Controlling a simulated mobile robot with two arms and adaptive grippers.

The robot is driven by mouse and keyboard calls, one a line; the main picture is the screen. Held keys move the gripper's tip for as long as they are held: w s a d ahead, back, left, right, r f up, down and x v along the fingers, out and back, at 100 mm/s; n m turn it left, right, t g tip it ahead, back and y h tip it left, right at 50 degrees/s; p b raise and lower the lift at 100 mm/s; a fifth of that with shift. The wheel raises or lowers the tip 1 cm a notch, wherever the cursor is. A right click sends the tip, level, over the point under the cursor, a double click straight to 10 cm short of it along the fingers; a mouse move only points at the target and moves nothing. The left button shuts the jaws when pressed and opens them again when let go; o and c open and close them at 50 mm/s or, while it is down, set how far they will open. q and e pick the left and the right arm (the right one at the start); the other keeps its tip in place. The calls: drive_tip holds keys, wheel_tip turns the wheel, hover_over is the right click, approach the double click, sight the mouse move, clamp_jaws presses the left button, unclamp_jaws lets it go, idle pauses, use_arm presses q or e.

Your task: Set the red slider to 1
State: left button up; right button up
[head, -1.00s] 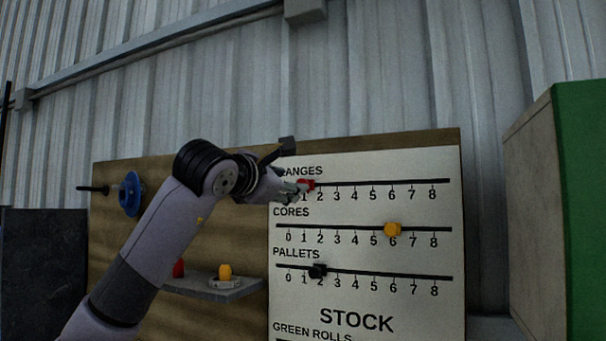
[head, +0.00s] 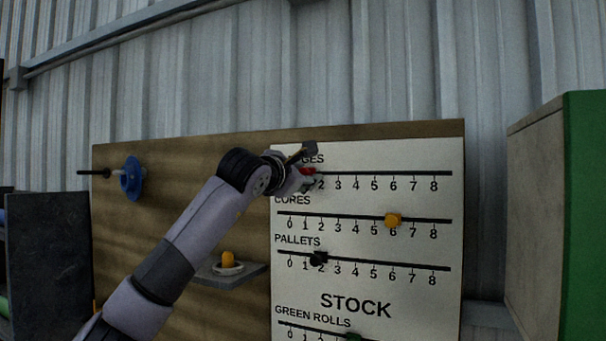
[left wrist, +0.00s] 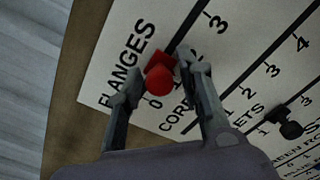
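The red slider (head: 307,171) sits on the top track, labelled FLANGES, close to the 1 position. My left gripper (head: 301,178) is at the board there and partly covers the slider and the low numbers. In the left wrist view the round red knob (left wrist: 160,79) lies between the two fingertips of my left gripper (left wrist: 161,75). The fingers stand apart, with a narrow gap beside the knob; firm contact is not clear. The 0 and 2 show on either side of the slider, and the 1 is hidden. My right gripper is not in view.
On the white panel (head: 400,290), a yellow slider (head: 393,220) is near 6 on CORES and a black slider (head: 318,258) near 2 on PALLETS. A blue wheel (head: 131,178) and a small shelf (head: 232,281) are at left. A green-sided cabinet (head: 585,215) stands right.

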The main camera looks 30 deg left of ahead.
use_arm(q)
clamp_jaws()
